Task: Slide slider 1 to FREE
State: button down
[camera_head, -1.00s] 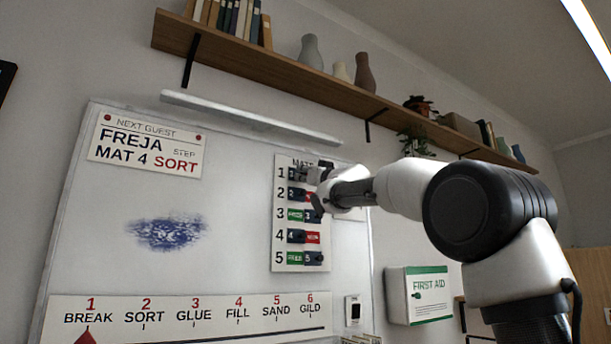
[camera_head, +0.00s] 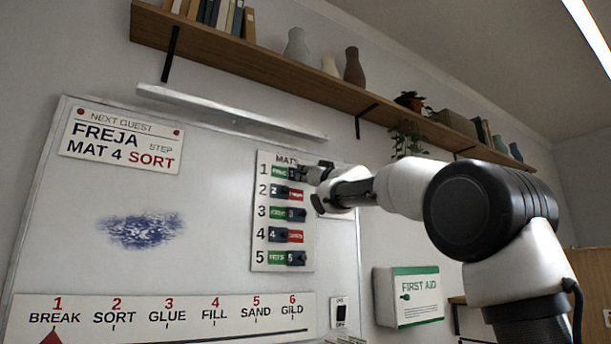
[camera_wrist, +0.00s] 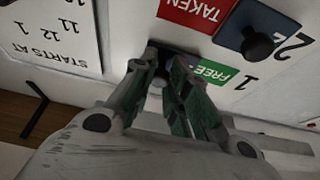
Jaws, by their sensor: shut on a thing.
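The MATS board (camera_head: 284,262) hangs on the whiteboard with numbered rows of sliders. In row 1, the dark slider 1 (camera_head: 293,174) sits at the right side of its track, and the green FREE label (camera_head: 278,172) shows to its left. The wrist view, upside down, shows the green FREE label (camera_wrist: 211,75) beside the 1, with the dark slider (camera_wrist: 178,49) at its other side. My gripper (camera_head: 305,173) is at slider 1. In the wrist view its fingers (camera_wrist: 172,73) are shut on the slider's knob, which they mostly hide.
Slider 2 (camera_head: 279,192) and slider 4 (camera_head: 278,234) sit left with red labels showing. Slider 3 (camera_head: 297,215) and slider 5 (camera_head: 297,258) sit right with green showing. A wooden shelf (camera_head: 270,65) runs above, and a first aid box (camera_head: 408,297) is at lower right.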

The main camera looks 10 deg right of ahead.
jog(key=c, duration=1.3)
grip_release()
jog(key=shift+d, duration=0.3)
jog(key=shift+c, duration=0.2)
jog(key=v, duration=1.2)
